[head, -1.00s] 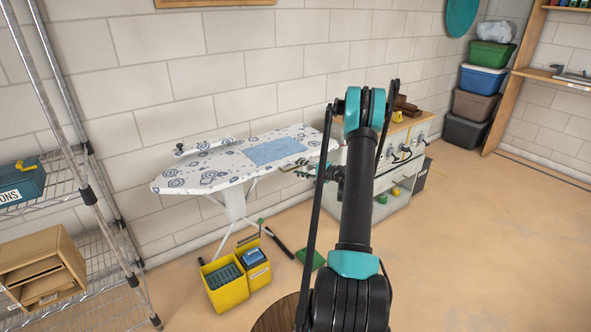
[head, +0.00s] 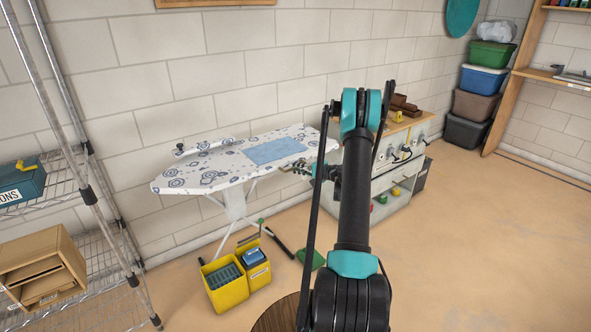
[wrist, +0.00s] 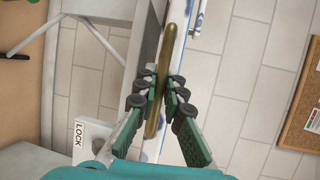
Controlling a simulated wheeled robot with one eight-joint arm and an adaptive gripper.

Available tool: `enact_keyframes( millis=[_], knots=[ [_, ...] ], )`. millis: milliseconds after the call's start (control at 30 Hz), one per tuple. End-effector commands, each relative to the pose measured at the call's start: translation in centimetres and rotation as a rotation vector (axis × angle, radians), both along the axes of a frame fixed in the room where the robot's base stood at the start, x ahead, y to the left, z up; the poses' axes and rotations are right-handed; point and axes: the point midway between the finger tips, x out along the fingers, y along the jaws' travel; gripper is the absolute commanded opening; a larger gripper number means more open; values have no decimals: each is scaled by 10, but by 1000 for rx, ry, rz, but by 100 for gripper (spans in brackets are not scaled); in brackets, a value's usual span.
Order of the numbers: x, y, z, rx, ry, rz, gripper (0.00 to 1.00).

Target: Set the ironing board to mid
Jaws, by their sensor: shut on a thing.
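The ironing board (head: 220,164) stands along the wall in the head view, its top roughly level, with white legs below and a patterned cover. My gripper (head: 297,168) is at its right end, near the front edge. In the wrist view my gripper (wrist: 166,90) has both fingers closed around a brass-brown bar (wrist: 170,42), beside the board's white and blue edge (wrist: 186,40). The bar's lower part lies between the fingers. Whether it is fixed to the board cannot be told.
A white part marked LOCK (wrist: 95,135) shows at the wrist view's lower left. A low cabinet (head: 397,165) stands right of the board. Yellow bins (head: 227,294) stand on the floor before it. A wire shelf (head: 95,245) is at left. Floor at right is clear.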

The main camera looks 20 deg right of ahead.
Motion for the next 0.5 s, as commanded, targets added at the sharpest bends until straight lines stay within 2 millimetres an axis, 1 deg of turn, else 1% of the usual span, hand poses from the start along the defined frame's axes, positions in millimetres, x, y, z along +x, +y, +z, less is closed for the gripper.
enact_keyframes(
  millis=[167, 233, 500],
  knots=[
    [0, 0, 0, -1, 1, 0, 0],
    [0, 0, 5, 0, 0, 0, 0],
    [0, -1, 43, 1, 0, -1, 0]
  ],
)
